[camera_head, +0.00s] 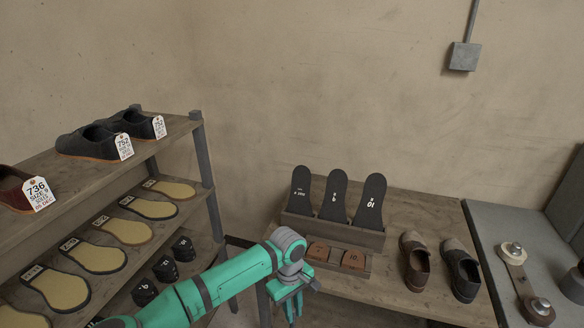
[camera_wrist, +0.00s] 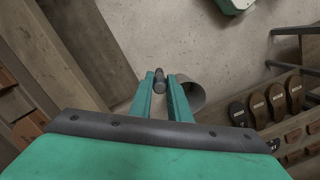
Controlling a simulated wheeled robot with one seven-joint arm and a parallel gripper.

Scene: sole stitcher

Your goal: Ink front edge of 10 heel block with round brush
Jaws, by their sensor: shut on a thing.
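The brown heel block marked 10 (camera_head: 354,259) sits in the right part of a low wooden rack on the bench, beside another brown heel block (camera_head: 318,251). My gripper (camera_head: 292,306) hangs in front of the bench's left end, left of and below the blocks. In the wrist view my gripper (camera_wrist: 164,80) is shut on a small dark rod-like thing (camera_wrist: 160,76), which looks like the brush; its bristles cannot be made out.
The wooden bench (camera_head: 420,208) also holds black sole templates (camera_head: 333,195) and a pair of shoes (camera_head: 415,262). A shelf unit (camera_head: 198,150) with shoes and soles stands at left. A grey round container (camera_wrist: 190,92) lies beyond my fingers, with bare floor around.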

